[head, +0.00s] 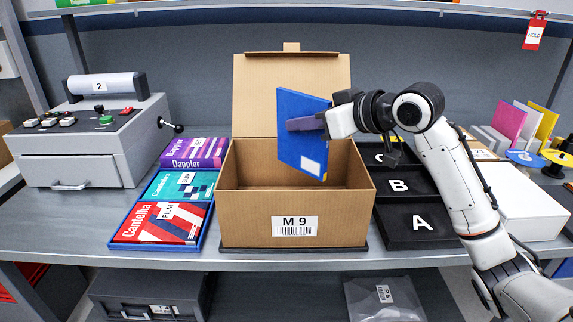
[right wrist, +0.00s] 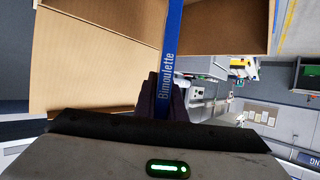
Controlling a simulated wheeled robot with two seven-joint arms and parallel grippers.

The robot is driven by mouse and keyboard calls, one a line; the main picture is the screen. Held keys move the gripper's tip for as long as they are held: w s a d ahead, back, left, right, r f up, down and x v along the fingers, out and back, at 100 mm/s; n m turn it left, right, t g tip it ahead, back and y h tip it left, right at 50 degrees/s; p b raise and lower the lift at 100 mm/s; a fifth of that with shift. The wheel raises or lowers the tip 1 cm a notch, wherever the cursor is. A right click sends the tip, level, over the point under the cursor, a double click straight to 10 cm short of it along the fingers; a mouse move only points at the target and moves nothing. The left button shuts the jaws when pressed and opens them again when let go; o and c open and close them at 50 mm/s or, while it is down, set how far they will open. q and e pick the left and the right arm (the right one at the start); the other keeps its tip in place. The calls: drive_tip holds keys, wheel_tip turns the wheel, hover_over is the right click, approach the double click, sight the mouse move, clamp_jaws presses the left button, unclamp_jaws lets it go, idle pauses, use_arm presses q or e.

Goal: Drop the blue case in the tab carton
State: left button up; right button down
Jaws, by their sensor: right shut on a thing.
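The blue case (head: 302,107) is upright and slightly tilted, with a small white label near its lower corner. My right gripper (head: 308,122) is shut on the case and holds it over the opening of the tab carton. In the right wrist view the case's blue spine (right wrist: 171,50) reads "Bimoulette" between the dark fingers (right wrist: 163,95). The tab carton (head: 251,232) is a brown open box marked "M 9", its lid with a tab raised at the back. The case hides part of the carton's inside. My left gripper is not in view.
A blue tray (head: 203,232) with several boxed cases stands left of the carton. A grey machine (head: 92,150) is farther left. Black lettered bins (head: 418,240) lie to the right, beneath my right arm. A white box (head: 523,208) stands farther right.

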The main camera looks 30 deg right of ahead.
drive_tip(key=shift+r, duration=0.1)
drive_tip(key=c, duration=1.7)
unclamp_jaws()
drive_tip(key=shift+c, duration=0.2)
use_arm(q)
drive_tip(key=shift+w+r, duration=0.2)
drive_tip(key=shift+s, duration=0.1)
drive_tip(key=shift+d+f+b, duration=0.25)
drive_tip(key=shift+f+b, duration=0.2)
drive_tip(key=shift+b, duration=0.3)
use_arm(e)
drive_tip(key=v, duration=1)
drive_tip(key=shift+s, duration=0.15)
